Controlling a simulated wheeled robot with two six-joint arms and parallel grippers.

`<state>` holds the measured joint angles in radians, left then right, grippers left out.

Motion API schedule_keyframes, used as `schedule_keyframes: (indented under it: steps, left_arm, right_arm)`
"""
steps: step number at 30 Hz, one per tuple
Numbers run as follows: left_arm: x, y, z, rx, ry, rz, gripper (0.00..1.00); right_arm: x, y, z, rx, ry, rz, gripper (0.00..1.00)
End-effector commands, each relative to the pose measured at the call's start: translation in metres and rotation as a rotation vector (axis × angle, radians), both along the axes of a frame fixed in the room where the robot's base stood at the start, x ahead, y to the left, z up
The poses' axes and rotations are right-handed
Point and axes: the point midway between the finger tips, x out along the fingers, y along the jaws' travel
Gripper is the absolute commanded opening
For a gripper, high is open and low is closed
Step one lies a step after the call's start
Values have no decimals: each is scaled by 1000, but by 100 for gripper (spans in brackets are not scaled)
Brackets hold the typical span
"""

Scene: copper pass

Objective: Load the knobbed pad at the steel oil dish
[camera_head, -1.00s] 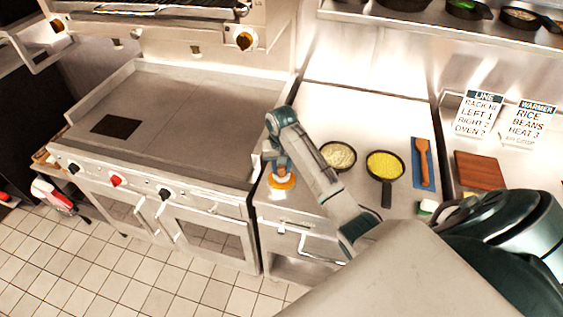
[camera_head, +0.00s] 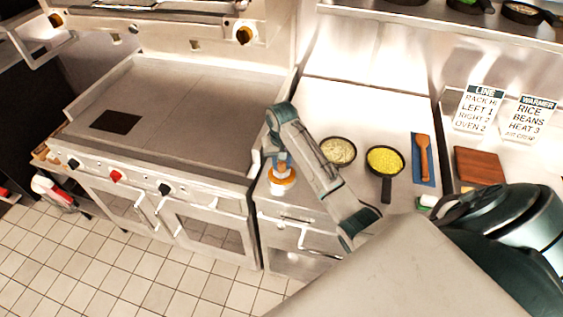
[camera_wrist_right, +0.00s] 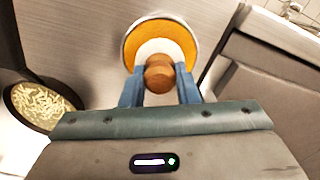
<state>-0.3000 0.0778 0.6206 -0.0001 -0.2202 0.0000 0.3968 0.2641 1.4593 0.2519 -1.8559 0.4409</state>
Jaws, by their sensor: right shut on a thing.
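The steel oil dish (camera_head: 291,184) is a small round dish with orange oil, near the front left of the steel counter. In the right wrist view the dish (camera_wrist_right: 189,37) shows its pale rim and orange oil around a white round pad. The knobbed pad (camera_wrist_right: 159,73) has a brown wooden knob, and its white face sits over the middle of the dish. Whether it touches the oil cannot be told. My right gripper (camera_head: 281,167) points down above the dish, its blue fingers (camera_wrist_right: 160,78) shut on the knob. My left gripper is not in view.
A pan of pale food (camera_head: 338,151) and a pan of yellow food (camera_head: 385,161) stand right of the gripper. Beyond them are a wooden spatula (camera_head: 423,157) on a blue mat and a brown board (camera_head: 479,166). A flat griddle (camera_head: 190,110) lies left.

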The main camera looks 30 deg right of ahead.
Motion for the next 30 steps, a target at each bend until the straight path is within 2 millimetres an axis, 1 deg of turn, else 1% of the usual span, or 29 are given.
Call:
schedule_keyframes:
  steps: [18, 30]
  left_arm:
    - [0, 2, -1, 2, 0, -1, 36]
    - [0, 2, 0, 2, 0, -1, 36]
  right_arm:
    - [0, 0, -8, 0, 0, 0, 10]
    - [0, 0, -8, 0, 0, 0, 10]
